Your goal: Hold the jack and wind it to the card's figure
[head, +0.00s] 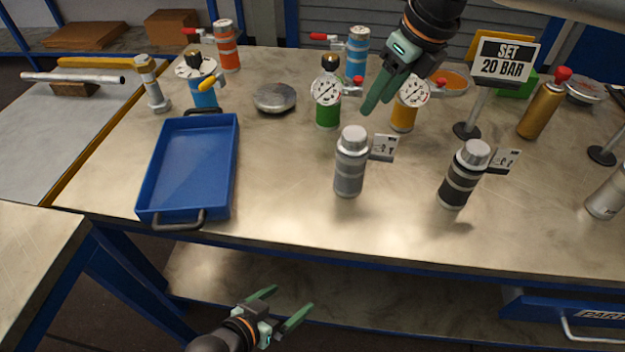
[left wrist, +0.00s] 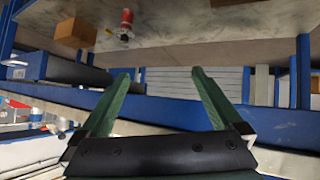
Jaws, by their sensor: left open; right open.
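The card (head: 505,58) on a stand reads SET 20 BAR. A grey cylinder (head: 350,172) and a black-banded cylinder (head: 460,180), both silver-capped, stand upright near the front of the bench, each with a small picture tag; which thing is the jack I cannot tell. Dial gauges sit on a green vessel (head: 328,112), a yellow vessel (head: 403,118) and a blue vessel (head: 203,88); their readings are too small. My right gripper (head: 376,103) is open and empty, above the bench beside the green vessel. My left gripper (head: 287,298) is open and empty, in front of the bench, also in the left wrist view (left wrist: 162,78).
A blue tray (head: 190,170) lies empty at the bench's left. A gold bottle (head: 541,110) stands to the right. Red and blue valved vessels stand at the back. The bench's front edge and lower shelf (head: 380,305) lie near my left gripper. Bare bench lies between the tray and grey cylinder.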

